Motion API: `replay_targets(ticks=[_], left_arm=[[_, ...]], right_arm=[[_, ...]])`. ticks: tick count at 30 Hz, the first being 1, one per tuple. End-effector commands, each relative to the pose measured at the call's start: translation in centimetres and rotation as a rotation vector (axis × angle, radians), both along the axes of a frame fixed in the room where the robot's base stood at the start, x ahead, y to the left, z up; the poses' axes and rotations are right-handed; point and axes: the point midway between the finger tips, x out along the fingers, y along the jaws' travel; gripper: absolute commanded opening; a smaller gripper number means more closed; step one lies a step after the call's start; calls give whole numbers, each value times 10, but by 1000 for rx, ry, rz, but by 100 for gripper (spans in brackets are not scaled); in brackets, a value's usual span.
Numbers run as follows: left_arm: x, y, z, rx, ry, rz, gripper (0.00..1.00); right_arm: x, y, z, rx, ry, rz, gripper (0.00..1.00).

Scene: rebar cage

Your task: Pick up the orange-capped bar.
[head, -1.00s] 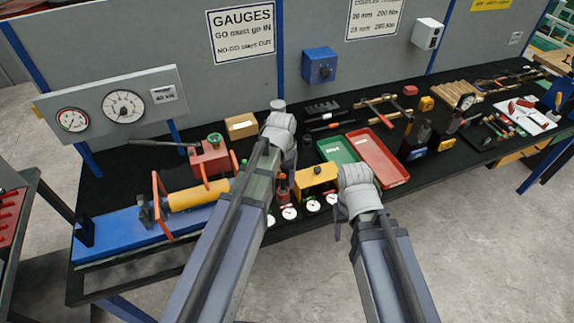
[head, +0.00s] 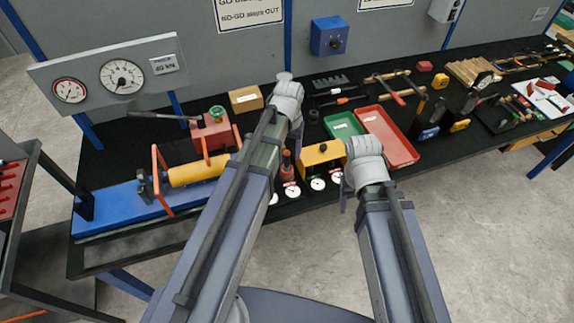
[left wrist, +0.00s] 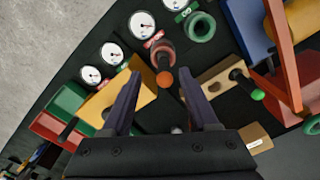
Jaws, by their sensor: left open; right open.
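Another orange-red knob (left wrist: 165,78) tops a dark red upright piece, seen between the fingertips. I cannot tell for sure which one is the orange-capped bar. The left fingers are spread and hold nothing. In the head view, my left gripper (head: 286,88) is above the bench, its fingers mostly hidden by the wrist. My right gripper (head: 346,188) is open and empty near the bench's front edge.
The black bench (head: 250,228) is crowded. A blue base with a yellow cylinder (head: 196,169) stands left. A yellow block (head: 322,156) and dial gauges (head: 317,184) are between my arms. A red tray (head: 388,140) and green tray (head: 343,124) lie right.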

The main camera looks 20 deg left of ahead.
Motion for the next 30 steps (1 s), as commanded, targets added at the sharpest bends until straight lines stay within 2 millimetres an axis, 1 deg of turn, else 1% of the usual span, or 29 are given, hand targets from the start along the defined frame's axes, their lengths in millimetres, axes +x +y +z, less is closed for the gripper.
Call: replay_targets(ticks=[5,12,15,23,24,25,30], left_arm=[[2,2,-13,0,0,0,60],[4,6,-44,0,0,0,60],[4,6,-52,0,0,0,60],[4,6,-51,0,0,0,60],[4,6,-51,0,0,0,59],[4,6,-51,0,0,0,56],[4,6,-51,0,0,0,36]], right_arm=[[0,0,-13,0,0,1,60],[0,0,-44,0,0,0,60],[0,0,-52,0,0,0,60],[0,0,-51,0,0,-1,60],[0,0,-51,0,0,-1,60],[0,0,-51,0,0,-1,60],[0,0,-51,0,0,-1,60]])
